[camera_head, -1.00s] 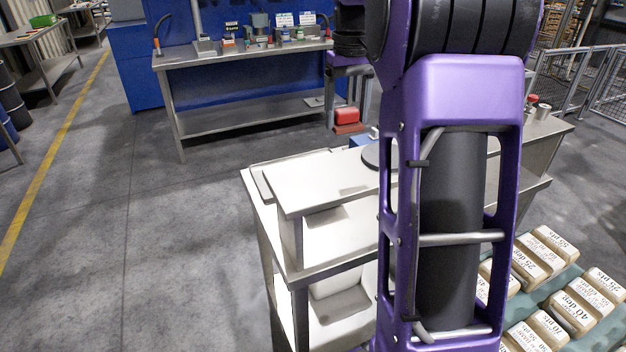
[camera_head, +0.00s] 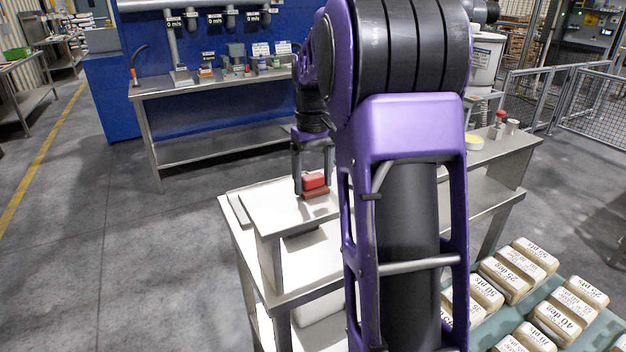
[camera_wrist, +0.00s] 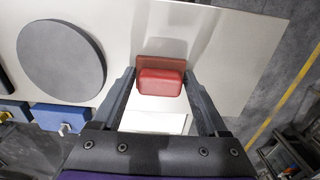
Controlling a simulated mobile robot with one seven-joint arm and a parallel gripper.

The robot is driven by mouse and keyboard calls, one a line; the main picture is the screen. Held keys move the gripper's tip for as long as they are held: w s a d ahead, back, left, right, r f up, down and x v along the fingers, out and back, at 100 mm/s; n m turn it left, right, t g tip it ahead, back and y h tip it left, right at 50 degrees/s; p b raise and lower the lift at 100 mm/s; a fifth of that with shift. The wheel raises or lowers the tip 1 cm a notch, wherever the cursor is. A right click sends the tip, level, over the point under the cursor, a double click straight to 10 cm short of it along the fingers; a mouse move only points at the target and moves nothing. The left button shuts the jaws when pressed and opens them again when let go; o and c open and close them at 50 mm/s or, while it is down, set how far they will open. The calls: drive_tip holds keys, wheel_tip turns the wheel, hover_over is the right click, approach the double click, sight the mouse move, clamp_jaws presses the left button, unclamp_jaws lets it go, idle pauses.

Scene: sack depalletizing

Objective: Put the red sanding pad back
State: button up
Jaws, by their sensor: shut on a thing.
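The red sanding pad (camera_head: 314,184) has a bright red block on a darker, flat base. My gripper (camera_head: 313,190) is shut on it, one finger on each side, with the pad between the fingertips. In the head view the pad appears over the white-topped metal table (camera_head: 270,212); I cannot tell whether its base touches the top. The wrist view also shows the red pad (camera_wrist: 160,80) between the fingertips, with the pale tabletop (camera_wrist: 215,50) around it. A round dark grey disc (camera_wrist: 61,60) lies on the top, left of the pad.
A blue item (camera_wrist: 62,117) sits near the disc in the wrist view. My purple arm hides part of the table in the head view. Labelled sacks (camera_head: 520,270) lie on a pallet at right. A workbench (camera_head: 215,85) with tools stands behind.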

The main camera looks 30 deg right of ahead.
sight(313, 176)
drive_tip(key=o, duration=1.2)
drive_tip(key=shift+f, duration=0.1)
wheel_tip(313, 176, up, 12)
drive_tip(key=p, duration=0.2)
drive_tip(key=shift+r, duration=0.2)
